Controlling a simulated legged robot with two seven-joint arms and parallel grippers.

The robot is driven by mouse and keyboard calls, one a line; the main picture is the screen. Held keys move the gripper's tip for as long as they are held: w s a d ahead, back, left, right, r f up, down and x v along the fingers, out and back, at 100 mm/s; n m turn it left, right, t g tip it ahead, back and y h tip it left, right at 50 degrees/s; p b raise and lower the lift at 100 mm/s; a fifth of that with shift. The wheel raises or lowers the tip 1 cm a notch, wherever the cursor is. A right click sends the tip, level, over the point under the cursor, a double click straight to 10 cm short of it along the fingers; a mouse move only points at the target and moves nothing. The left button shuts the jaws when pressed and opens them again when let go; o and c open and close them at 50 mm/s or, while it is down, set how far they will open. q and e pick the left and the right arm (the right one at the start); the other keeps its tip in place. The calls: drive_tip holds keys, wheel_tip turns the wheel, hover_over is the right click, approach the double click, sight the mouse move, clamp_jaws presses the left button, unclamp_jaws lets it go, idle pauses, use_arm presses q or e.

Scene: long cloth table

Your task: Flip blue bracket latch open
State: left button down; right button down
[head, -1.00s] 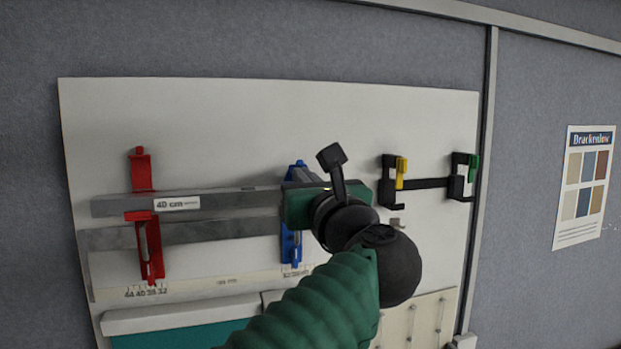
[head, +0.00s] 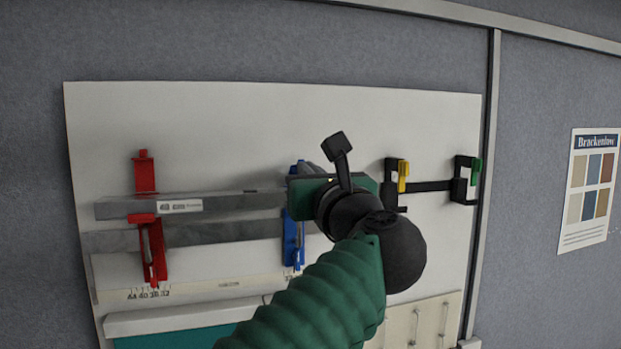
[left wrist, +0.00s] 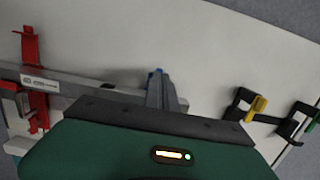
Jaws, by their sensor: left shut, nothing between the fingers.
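The blue bracket (head: 292,240) is on the white board, at the right end of the metal bars. My left gripper (head: 304,166) is in front of its upper part and hides much of it, including the latch's position. In the left wrist view the grey fingers (left wrist: 157,80) are together, with a small bit of blue (left wrist: 151,73) showing at their tips. Whether they touch the bracket cannot be told. My right gripper is not in view.
A red bracket (head: 153,250) holds the left part of the bars (head: 125,208). Black holders with a yellow tab (head: 403,176) and a green tab (head: 476,172) are to the right of my gripper. A colour chart (head: 588,190) hangs on the grey wall at far right.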

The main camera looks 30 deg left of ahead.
use_arm(q)
drive_tip(key=shift+w+a+r+p, duration=0.25)
drive_tip(key=shift+w+a+r, duration=0.3)
drive_tip(key=shift+r, duration=0.25)
drive_tip(key=shift+w+a+r+p, duration=0.35)
drive_tip(key=shift+a+r, duration=0.2)
drive_tip(key=shift+r, duration=0.3)
drive_tip(key=shift+w+a+r+p, duration=0.2)
drive_tip(key=shift+w+a+r, duration=0.35)
drive_tip(key=shift+r, duration=0.25)
drive_tip(key=shift+w+a+r, duration=0.3)
drive_tip(key=shift+w+a, duration=0.15)
drive_tip(key=shift+a, duration=0.1)
drive_tip(key=shift+f, duration=0.1)
